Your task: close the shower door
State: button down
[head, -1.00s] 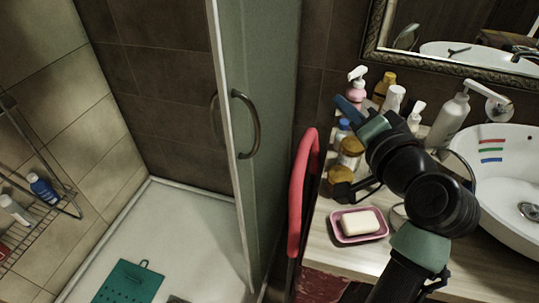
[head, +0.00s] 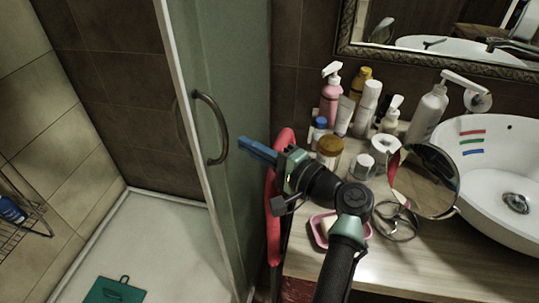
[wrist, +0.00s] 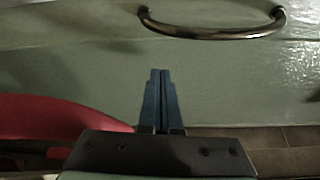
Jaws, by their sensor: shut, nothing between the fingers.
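The shower door (head: 228,190) is a glass panel with a pale metal edge, standing open at the right of the shower. Its dark curved handle (head: 222,128) is on the glass near that edge. In the wrist view the handle (wrist: 215,34) lies across the top, beyond the fingertips and a little right, over the greenish glass (wrist: 80,75). My gripper (head: 243,147) is shut and empty, with blue fingers pointing left at the door, just right of the handle. In the wrist view its fingertips (wrist: 160,74) are apart from the handle; whether they touch the glass I cannot tell.
A red chair back (head: 275,215) stands between the door and the counter, close below my gripper. The counter holds bottles (head: 332,95), a round mirror (head: 425,180), a pink soap dish (head: 318,232) and a white basin (head: 490,190). The shower floor (head: 160,240) is mostly clear, with a green mat (head: 113,291).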

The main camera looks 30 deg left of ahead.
jog(key=shift+s+a+r+p, duration=0.15)
jog(key=shift+s+p, duration=0.1)
jog(key=shift+s, duration=0.35)
jog(key=shift+s+a+p, duration=0.2)
jog(key=shift+s+p, duration=0.1)
jog(key=shift+s, duration=0.25)
jog(key=shift+s+a+r+p, duration=0.15)
jog(key=shift+s+p, duration=0.1)
jog(key=shift+s, duration=0.35)
jog(key=shift+s+f, duration=0.1)
